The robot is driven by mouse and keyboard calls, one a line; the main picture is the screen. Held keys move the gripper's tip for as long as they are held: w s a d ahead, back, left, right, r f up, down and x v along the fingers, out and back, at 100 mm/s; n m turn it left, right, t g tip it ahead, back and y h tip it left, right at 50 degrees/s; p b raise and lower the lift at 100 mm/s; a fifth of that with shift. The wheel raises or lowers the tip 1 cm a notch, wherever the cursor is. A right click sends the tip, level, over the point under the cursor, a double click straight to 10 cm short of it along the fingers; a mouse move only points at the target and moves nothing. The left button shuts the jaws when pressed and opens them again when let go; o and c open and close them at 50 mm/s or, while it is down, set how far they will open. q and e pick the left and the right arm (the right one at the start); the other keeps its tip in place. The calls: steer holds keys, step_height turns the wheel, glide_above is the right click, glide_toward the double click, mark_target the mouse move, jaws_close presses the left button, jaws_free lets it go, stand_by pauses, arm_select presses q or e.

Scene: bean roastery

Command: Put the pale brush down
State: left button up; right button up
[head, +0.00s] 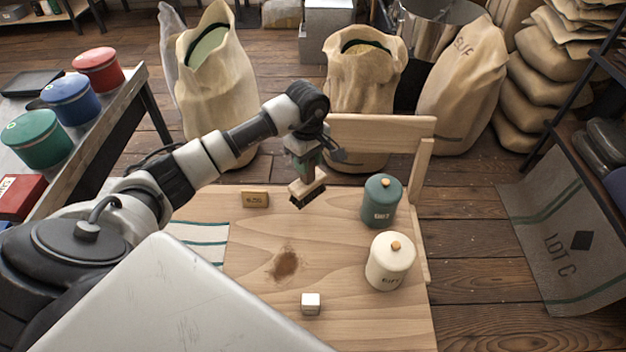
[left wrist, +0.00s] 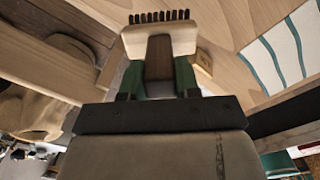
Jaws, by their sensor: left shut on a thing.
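The pale brush (head: 308,189) has a light wooden body and dark bristles. My left gripper (head: 304,172) is shut on it and holds it above the wooden table (head: 340,215), towards the back, with the bristles pointing down and the body tilted. In the left wrist view the brush (left wrist: 160,38) sits between the two green fingers of the left gripper (left wrist: 160,75), its bristles at the far side. My right gripper is in neither view.
On the table are a green canister (head: 381,203), a cream canister (head: 389,262), a small wooden block (head: 255,199), a white cube (head: 310,304), a brown powder patch (head: 284,264) and a striped cloth (head: 200,240). Bare wood lies between them. A raised board (head: 375,130) edges the back.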

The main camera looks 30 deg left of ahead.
mark_target(308, 177)
arm_select(q)
steer(key=shift+f, duration=0.95)
step_height(308, 177, down, 4)
steer(key=shift+r+p, duration=0.1)
steer(key=shift+p, duration=0.35)
steer(key=shift+f, duration=0.25)
steer(key=o, duration=0.8)
steer(key=shift+o, duration=0.2)
steer(key=shift+r, duration=0.15)
